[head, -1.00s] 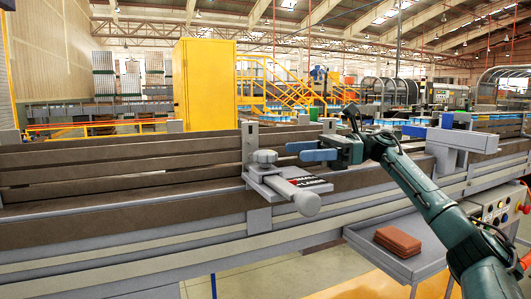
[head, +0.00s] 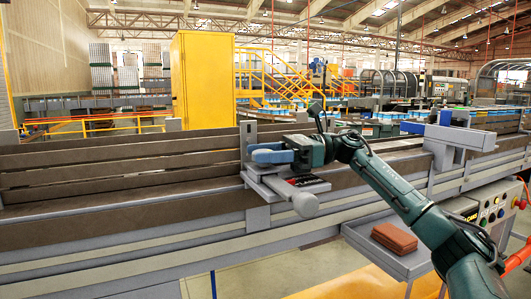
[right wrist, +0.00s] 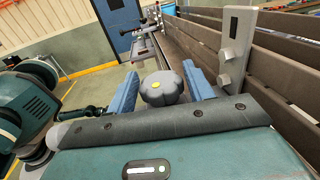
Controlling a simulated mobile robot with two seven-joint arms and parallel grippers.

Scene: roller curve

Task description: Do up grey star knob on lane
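The grey star knob (right wrist: 161,88) sits between the two blue fingers of my right gripper (right wrist: 160,90) in the right wrist view. Gaps show on both sides of it, so the fingers are open around it and apart from it. In the head view my right gripper (head: 268,152) is over the bracket plate (head: 262,188) on the lane (head: 110,204), and its fingers hide the knob. My left gripper is not in view.
An upright grey post (head: 248,138) stands right behind the fingers; it also shows in the right wrist view (right wrist: 235,50). A second bracket with a blue part (head: 445,118) is further right. A tray (head: 362,234) with brown blocks (head: 394,238) hangs in front of the lane.

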